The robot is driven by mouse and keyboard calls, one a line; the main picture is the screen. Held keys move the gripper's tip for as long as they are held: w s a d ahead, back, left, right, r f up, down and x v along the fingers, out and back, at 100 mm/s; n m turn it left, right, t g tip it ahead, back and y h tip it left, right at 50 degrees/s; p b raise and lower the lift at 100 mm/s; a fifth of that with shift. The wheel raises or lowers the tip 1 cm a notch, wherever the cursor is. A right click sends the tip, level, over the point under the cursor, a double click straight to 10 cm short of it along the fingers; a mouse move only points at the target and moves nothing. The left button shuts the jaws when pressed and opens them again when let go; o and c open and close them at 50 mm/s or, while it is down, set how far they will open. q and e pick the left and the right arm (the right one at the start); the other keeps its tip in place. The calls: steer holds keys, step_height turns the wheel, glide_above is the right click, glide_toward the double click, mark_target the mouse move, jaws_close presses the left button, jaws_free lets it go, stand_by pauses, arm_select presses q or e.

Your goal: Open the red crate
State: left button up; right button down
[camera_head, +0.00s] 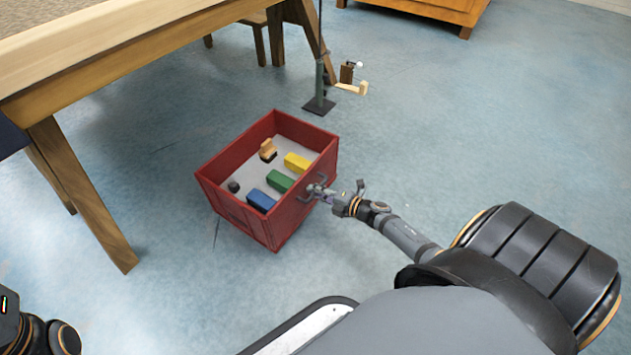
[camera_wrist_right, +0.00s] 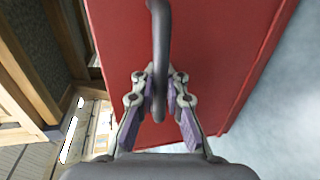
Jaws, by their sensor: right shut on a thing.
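The red crate (camera_head: 230,212) is in the middle of the head view, with its top uncovered and its contents showing. A grey bar handle (camera_head: 309,195) is on its right-hand face. My right gripper (camera_head: 321,189) reaches it from the right. In the right wrist view my right gripper (camera_wrist_right: 160,78) is shut on the grey handle (camera_wrist_right: 161,35), which runs between its fingers in front of the red crate face (camera_wrist_right: 224,50). My left gripper is not in view.
Inside the crate lie a blue block (camera_head: 261,200), a green block (camera_head: 280,181), a yellow block (camera_head: 297,162), a small wooden piece (camera_head: 268,150) and a dark ball (camera_head: 233,187). A wooden table (camera_head: 130,40) stands at upper left. A thin stand (camera_head: 319,104) is behind the crate. Blue floor is clear at right.

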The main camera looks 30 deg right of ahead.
steer(key=shift+r, duration=0.1)
steer(key=c, duration=1.4)
jaws_free()
steer(key=shift+s, duration=0.1)
steer(key=v, duration=1.2)
steer(key=shift+d, duration=0.1)
